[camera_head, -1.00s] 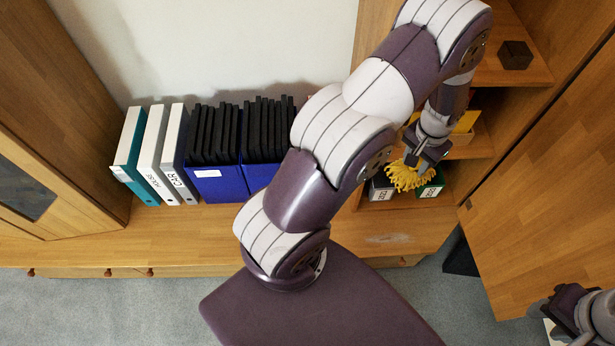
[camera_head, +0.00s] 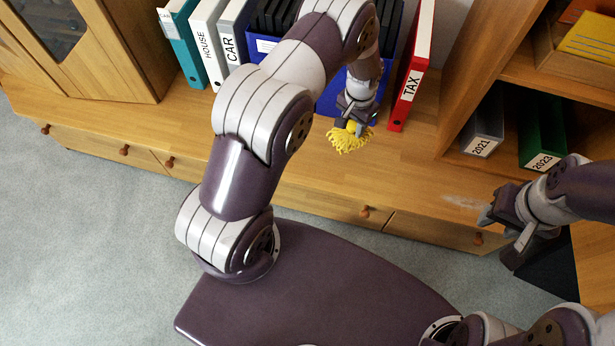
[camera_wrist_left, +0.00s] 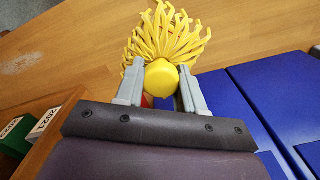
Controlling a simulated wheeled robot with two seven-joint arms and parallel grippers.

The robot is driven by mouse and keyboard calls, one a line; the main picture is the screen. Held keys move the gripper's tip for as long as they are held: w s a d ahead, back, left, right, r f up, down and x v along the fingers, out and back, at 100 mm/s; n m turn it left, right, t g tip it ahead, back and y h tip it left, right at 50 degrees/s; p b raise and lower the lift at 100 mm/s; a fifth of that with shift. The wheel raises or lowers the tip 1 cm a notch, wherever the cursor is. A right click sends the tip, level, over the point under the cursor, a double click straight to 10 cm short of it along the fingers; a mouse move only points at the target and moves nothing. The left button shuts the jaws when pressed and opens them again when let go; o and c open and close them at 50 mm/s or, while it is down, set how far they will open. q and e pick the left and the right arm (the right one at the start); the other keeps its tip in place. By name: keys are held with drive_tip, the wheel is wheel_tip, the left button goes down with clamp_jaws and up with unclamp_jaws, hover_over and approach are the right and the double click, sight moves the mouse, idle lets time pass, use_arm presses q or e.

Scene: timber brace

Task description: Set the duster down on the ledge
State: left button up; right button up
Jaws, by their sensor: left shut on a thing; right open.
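The yellow duster (camera_head: 350,138) has a mop of strands and a round yellow knob. My left gripper (camera_head: 355,118) is shut on the knob, with the strands hanging below it. In the left wrist view the duster (camera_wrist_left: 165,35) sits between the two grey fingertips (camera_wrist_left: 161,84), strands fanned out beyond them. It is over the wooden ledge (camera_head: 410,165), in front of the blue boxes; I cannot tell whether the strands touch the wood. My right gripper (camera_head: 488,216) is open and empty near the ledge's front edge, at the right.
A red TAX binder (camera_head: 411,75) stands just right of my left gripper. Blue boxes (camera_head: 330,98) stand behind it. White HOUSE and CAR binders (camera_head: 208,45) stand to the left. A pale mark (camera_head: 462,202) lies on the ledge. The ledge's middle is clear.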

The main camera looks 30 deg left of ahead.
sight(351, 132)
use_arm(q)
wheel_tip(351, 132, down, 4)
drive_tip(key=shift+a+r+b, duration=0.1)
drive_tip(key=shift+a+b, duration=0.05)
drive_tip(key=shift+b, duration=0.45)
drive_tip(key=s+a+f, duration=0.1)
drive_tip(key=a+f, duration=0.1)
drive_tip(key=a, duration=0.1)
drive_tip(key=s+a+f+b, duration=0.1)
drive_tip(key=s+a+f, duration=0.1)
drive_tip(key=a, duration=0.1)
drive_tip(key=s+a+f+b, duration=0.1)
drive_tip(key=a+f, duration=0.1)
drive_tip(key=a, duration=0.1)
drive_tip(key=shift+s+a+f, duration=0.15)
drive_tip(key=shift+s+a, duration=0.25)
drive_tip(key=shift+a+f+b, duration=0.1)
drive_tip(key=shift+f+b, duration=0.9)
drive_tip(key=shift+f, duration=1)
use_arm(e)
wheel_tip(351, 132, down, 7)
drive_tip(key=shift+f, duration=0.1)
